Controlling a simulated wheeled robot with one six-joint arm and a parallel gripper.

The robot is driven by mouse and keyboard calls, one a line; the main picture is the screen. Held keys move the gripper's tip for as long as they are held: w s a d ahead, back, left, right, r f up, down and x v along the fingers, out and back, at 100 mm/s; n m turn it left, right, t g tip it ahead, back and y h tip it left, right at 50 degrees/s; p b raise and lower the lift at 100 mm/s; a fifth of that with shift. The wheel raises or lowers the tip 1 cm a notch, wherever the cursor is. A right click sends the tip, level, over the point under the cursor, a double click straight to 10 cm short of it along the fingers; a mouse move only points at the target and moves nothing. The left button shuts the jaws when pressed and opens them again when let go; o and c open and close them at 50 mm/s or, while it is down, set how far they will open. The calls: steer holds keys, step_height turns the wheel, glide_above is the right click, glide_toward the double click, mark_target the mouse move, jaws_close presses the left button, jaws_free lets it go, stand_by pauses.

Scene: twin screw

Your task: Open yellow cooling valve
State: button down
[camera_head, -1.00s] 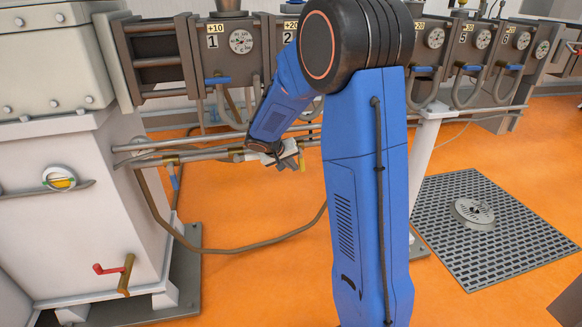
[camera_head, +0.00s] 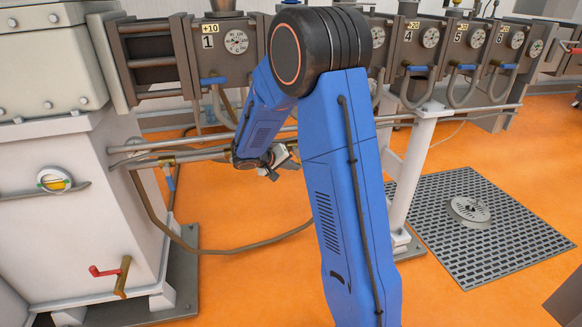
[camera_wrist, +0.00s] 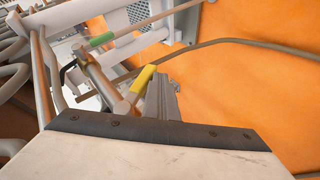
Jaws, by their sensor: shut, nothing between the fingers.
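The yellow valve handle (camera_wrist: 143,79) shows in the wrist view, on a brass-coloured valve body fitted to a pipe. My gripper (camera_wrist: 165,92) is shut, with nothing between its fingers, and its grey fingers appear close to the right side of the yellow handle. I cannot tell whether they touch it. In the head view my gripper (camera_head: 281,160) is near the horizontal pipes, partly hidden by my blue arm. The yellow handle cannot be made out in the head view.
A green handle (camera_wrist: 102,40) sits on the pipework farther off. A hose (camera_wrist: 240,43) crosses the orange floor. Horizontal pipes (camera_head: 200,151) run beneath a row of numbered barrel blocks. A white cabinet (camera_head: 60,240) with a red-handled lever (camera_head: 105,271) stands at left. A floor grate (camera_head: 468,235) lies at right.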

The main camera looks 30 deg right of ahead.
steer(key=shift+s+d+r+n+h, duration=0.25)
steer(key=shift+d+r+n+h, duration=0.15)
steer(key=shift+d+h, duration=0.65)
steer(key=shift+s+d+r+n+h, duration=0.4)
steer(key=shift+d+h, duration=0.3)
steer(key=shift+h, duration=0.65)
steer(key=shift+s+d+r+n+h, duration=0.2)
steer(key=shift+d+n+h, duration=0.3)
steer(key=shift+d+h, duration=0.55)
steer(key=shift+r, duration=0.15)
steer(key=shift+w+a, duration=0.1)
